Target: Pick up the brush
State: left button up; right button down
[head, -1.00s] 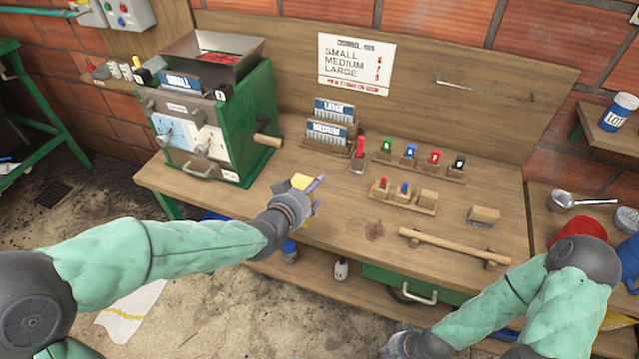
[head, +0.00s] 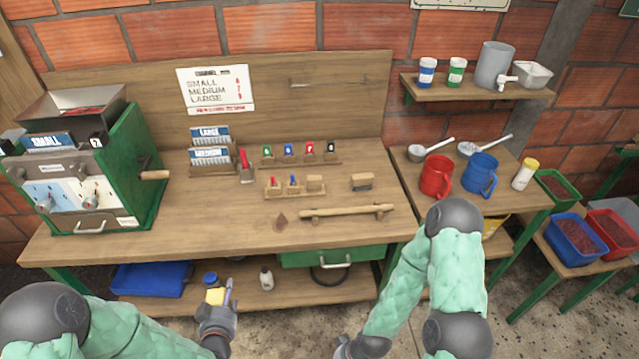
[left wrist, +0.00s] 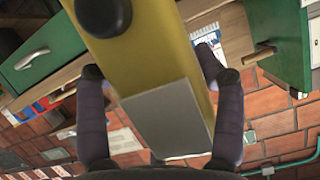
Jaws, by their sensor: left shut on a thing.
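The brush (head: 361,182), a small wooden block with darker bristles beneath, lies on the bench right of the small wooden holders. My left gripper (head: 215,312) is low in front of the bench, well left of the brush. It is shut on a yellow object (head: 215,296). In the left wrist view this yellow object (left wrist: 150,55) has a grey plate and sits between the two fingers. My right gripper (head: 343,346) shows only in part at the bottom edge, below the bench, and its fingers are unclear.
A wooden bar (head: 347,212) lies on the bench in front of the brush. A green machine (head: 125,165) stands at the left end. Red (head: 436,177) and blue (head: 481,175) jugs stand on the right side table. A bottle (head: 266,279) stands on the lower shelf.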

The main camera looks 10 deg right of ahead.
aim_at(361, 182)
jog(key=l+u, duration=0.15)
jog(key=l, duration=0.6)
jog(key=l+u, duration=0.15)
jog(key=l, duration=0.55)
jog(key=k+l+u, duration=0.1)
jog(key=l, duration=0.6)
jog(key=k, duration=0.05)
